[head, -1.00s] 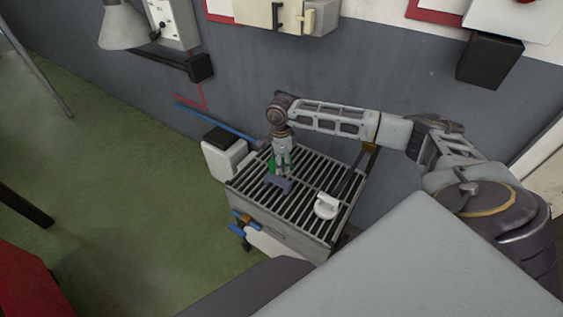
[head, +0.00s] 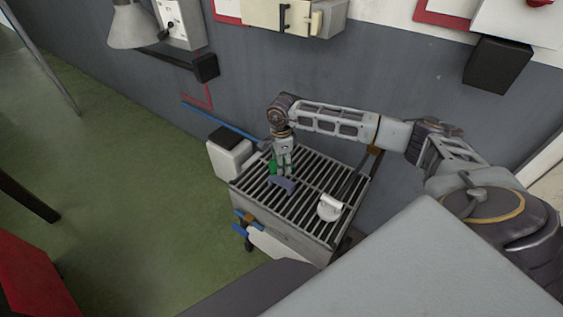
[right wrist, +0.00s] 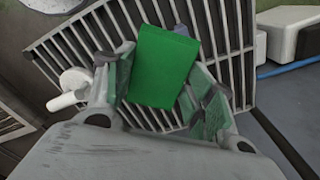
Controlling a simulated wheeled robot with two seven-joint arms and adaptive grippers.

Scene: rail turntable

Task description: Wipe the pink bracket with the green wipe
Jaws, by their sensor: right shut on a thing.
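The green wipe (head: 272,167) is in my right gripper (head: 283,170), low over the slatted grate. In the right wrist view the wipe (right wrist: 162,65) is a bright green block between the two fingers of my right gripper (right wrist: 160,85). A small blue-grey piece (head: 283,184) lies on the grate just in front of the fingers in the head view. No clearly pink bracket shows; I cannot tell whether this piece is the bracket. Whether the wipe touches it is hidden. My left gripper is out of view.
The slatted grate table (head: 310,178) stands against the grey wall. A white fitting (head: 329,207) sits on its right part, also in the right wrist view (right wrist: 73,84). A white box with a black top (head: 229,155) stands at its left. Green floor lies open further left.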

